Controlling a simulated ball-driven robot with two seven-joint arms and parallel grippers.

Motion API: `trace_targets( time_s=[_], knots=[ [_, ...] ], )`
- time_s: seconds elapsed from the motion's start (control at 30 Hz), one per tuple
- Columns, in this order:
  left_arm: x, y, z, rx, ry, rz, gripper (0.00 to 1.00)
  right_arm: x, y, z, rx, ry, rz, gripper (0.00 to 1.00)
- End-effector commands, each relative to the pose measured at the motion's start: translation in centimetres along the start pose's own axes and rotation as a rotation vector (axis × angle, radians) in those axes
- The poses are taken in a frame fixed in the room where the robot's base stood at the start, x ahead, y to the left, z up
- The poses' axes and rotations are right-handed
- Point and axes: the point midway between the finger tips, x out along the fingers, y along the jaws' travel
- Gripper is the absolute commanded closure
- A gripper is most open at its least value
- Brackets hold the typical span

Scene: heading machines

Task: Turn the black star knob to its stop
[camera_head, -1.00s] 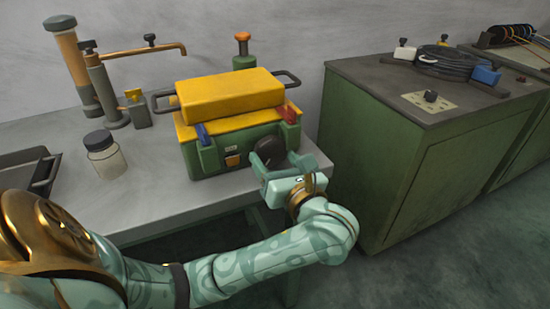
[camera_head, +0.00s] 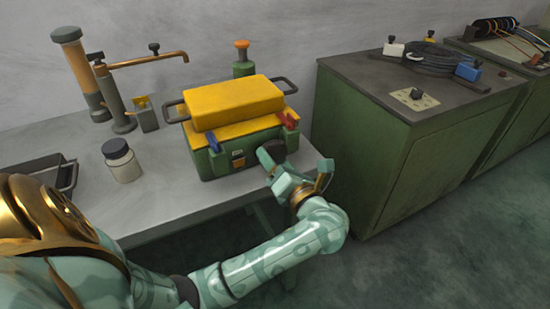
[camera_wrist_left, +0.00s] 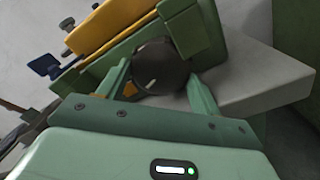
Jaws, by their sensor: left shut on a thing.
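The black star knob (camera_head: 272,152) is on the front right of a green machine (camera_head: 214,165) with a yellow top. In the left wrist view the knob (camera_wrist_left: 160,68) is a dark round disc with a short pale mark. My left gripper (camera_head: 270,160) is at the knob, its green fingers on either side. In the left wrist view the fingers (camera_wrist_left: 160,85) are shut on the knob, and the view of the machine is tilted. My right gripper is not in view.
A blue lever (camera_head: 213,144) and a red lever (camera_head: 287,120) are on the machine. A glass jar (camera_head: 122,163) stands to the left on the grey bench (camera_head: 160,200). A green cabinet (camera_head: 365,150) stands to the right. Bare bench lies in front of the machine.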

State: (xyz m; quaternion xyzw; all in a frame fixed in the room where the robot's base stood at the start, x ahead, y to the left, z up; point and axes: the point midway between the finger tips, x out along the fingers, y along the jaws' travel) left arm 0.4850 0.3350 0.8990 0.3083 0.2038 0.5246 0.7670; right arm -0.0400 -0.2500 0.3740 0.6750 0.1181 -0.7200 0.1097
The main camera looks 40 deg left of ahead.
Motion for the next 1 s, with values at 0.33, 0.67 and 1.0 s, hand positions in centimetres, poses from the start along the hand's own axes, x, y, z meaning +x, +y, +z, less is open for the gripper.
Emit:
trace_targets(
  time_s=[0.33,0.67,1.0],
  knots=[
    [-0.07,-0.1,-0.06,0.014,-0.001,-0.002,0.58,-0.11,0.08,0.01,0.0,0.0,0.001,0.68],
    [-0.05,-0.11,-0.08,0.013,0.0,-0.002,0.14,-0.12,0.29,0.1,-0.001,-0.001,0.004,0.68],
    [-0.05,-0.15,-0.15,0.014,0.002,-0.003,0.14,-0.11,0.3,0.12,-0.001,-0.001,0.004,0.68]
  ],
)
